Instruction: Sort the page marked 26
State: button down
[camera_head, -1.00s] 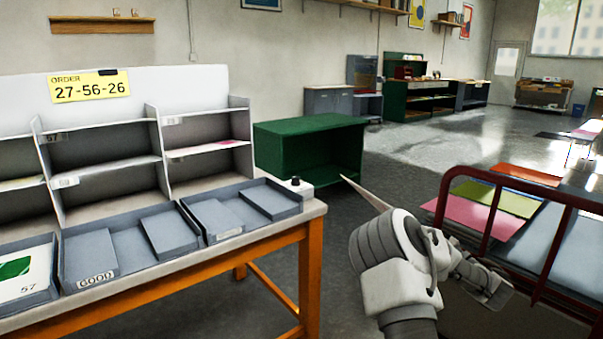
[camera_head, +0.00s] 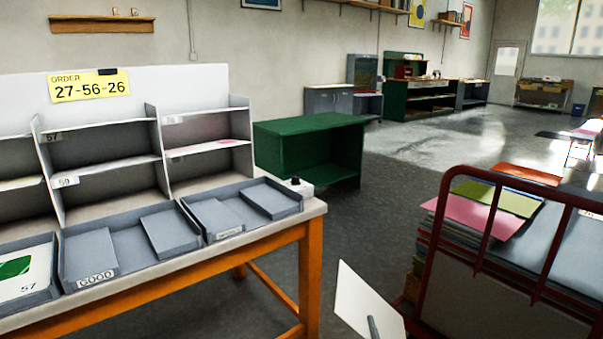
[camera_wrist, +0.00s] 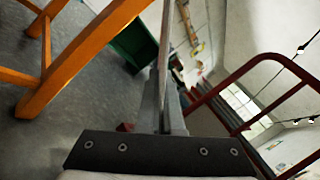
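A white page (camera_head: 362,304) hangs tilted at the bottom middle of the head view, between the workbench and the red-railed cart; no number is readable on it. My gripper (camera_wrist: 163,100) is shut on the page, which shows nearly edge-on between the fingers in the wrist view (camera_wrist: 166,45). In the head view only a grey finger (camera_head: 373,327) shows against the page. The sorting rack (camera_head: 110,160) stands on the bench at left, with small labels; 57 and 59 are readable. An order card (camera_head: 90,86) above it reads 27-56-26.
A page marked 57 lies in the left tray (camera_head: 40,294). The cart's red rail (camera_head: 478,250) stands at right beside stacked coloured sheets. Floor between bench and cart is clear.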

jog(key=s, duration=0.1)
jog(key=s+h, duration=0.1)
jog(key=s+m, duration=0.1)
jog(key=shift+r+h, duration=0.3)
jog(key=shift+h, duration=0.1)
jog(key=s+a+r+y, duration=0.1)
jog(key=a+r, duration=0.3)
jog(key=r, duration=0.5)
jog(key=shift+s, duration=0.75)
